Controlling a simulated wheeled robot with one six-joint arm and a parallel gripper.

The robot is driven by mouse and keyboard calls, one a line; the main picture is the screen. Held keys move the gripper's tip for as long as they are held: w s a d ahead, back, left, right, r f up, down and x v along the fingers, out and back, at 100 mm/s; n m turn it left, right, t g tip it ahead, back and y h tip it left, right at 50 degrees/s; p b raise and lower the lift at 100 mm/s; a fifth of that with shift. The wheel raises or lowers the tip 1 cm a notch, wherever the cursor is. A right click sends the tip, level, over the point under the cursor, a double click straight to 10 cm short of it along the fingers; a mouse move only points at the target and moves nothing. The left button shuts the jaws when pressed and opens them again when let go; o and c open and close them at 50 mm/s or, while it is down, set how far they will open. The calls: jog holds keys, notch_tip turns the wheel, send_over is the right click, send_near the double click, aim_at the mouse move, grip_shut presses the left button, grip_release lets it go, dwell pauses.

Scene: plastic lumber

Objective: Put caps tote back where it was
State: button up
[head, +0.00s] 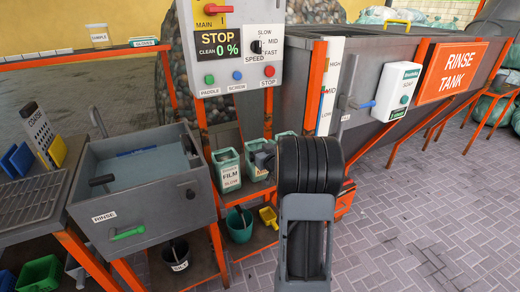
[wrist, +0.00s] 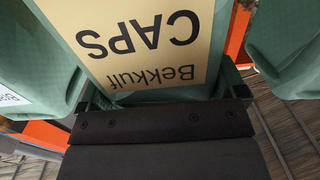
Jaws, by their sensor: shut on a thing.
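The caps tote is a pale green tote with a yellow label reading CAPS, upside down in the wrist view (wrist: 150,80). My gripper (wrist: 162,103) is shut on its near edge, at the bottom of the wrist view. In the head view the tote (head: 256,150) stands in the row of green totes beneath the control panel, partly hidden behind my arm. My gripper there is mostly hidden by my own wrist. I cannot tell whether the tote's base rests on the shelf.
A teal bucket (head: 239,224) and yellow scoop (head: 269,216) sit below. The rinse sink (head: 150,190) is left. Paved floor is open at right.

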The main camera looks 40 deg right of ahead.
jog(key=o, duration=1.2)
jog(key=s+a+p, duration=0.1)
jog(key=s+a, duration=0.1)
jog(key=s, duration=0.9)
jog(key=a+g+h, duration=0.1)
jog(key=a+g, duration=0.6)
jog(key=a, duration=0.2)
jog(key=s+a+g+y, duration=0.1)
jog(key=s+a+g, duration=0.1)
jog(key=s+a, duration=0.2)
jog(key=s+a+n+g+y, duration=0.1)
jog(key=s+a+g, duration=0.2)
jog(key=s+a, duration=0.2)
jog(key=s+a+f+g+y, duration=0.1)
jog(key=s+a+g, duration=0.1)
jog(key=s+a, duration=0.2)
jog(key=shift+s+a+n+g, duration=0.15)
jog(key=shift+s+a, duration=0.05)
jog(key=shift+a, duration=0.4)
jog(key=shift+s+a+n+g, duration=0.15)
jog(key=shift+s+a, duration=0.05)
jog(key=shift+a, duration=0.4)
